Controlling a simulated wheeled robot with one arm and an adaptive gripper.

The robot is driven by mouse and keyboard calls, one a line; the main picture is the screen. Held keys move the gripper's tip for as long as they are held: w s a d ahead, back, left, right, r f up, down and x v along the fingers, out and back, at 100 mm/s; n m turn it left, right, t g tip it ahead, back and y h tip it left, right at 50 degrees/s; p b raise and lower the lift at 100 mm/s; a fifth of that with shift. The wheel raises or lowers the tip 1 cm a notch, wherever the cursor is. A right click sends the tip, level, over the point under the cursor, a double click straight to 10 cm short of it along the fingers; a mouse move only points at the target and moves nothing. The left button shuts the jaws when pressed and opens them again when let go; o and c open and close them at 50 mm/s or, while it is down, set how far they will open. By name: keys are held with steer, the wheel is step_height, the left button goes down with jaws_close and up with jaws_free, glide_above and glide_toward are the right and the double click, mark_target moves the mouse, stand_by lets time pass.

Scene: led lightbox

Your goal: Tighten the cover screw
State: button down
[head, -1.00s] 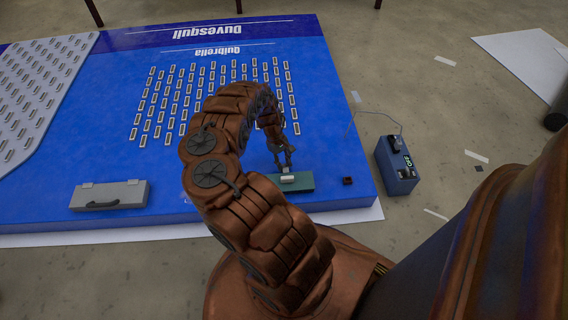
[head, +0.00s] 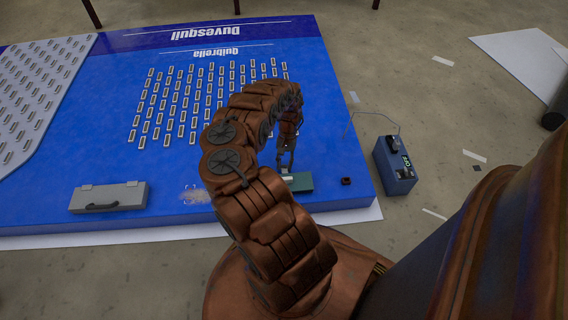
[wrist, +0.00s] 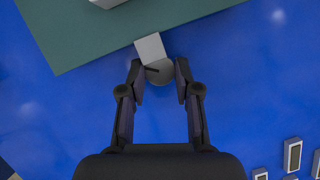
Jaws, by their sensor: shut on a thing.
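My gripper (wrist: 159,72) points at the edge of a dark green mat (wrist: 85,40) in the wrist view. Its two fingers are closed in on a small grey round piece (wrist: 160,73) with a dark line across its face, which looks like the cover screw. A light grey block (wrist: 150,47) touches this piece and reaches onto the mat's edge. In the head view my gripper (head: 286,163) is low over the green mat (head: 303,183), and my arm hides the mat's left part. The screw is too small to make out there.
A blue lightbox panel (head: 110,150) with rows of small LED pieces (head: 200,105) lies around the mat. A grey toolbox (head: 110,197) stands left, a small dark block (head: 346,181) and a blue power supply (head: 396,168) right. Another pale object (wrist: 108,3) sits on the mat.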

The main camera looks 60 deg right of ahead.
steer(key=m+t, duration=0.1)
steer(key=m, duration=0.1)
steer(key=m+t+p, duration=0.1)
steer(key=m, duration=0.2)
steer(key=shift+s+r+m, duration=0.1)
steer(key=shift+s+m, duration=0.05)
steer(key=shift+m, duration=0.15)
steer(key=m+t, duration=0.1)
steer(key=m, duration=0.1)
steer(key=m+t+p, duration=0.1)
steer(key=m, duration=0.2)
steer(key=shift+s+h, duration=0.2)
steer(key=shift+h, duration=0.1)
steer(key=shift+m, duration=0.3)
steer(key=c, duration=1.1)
jaws_free()
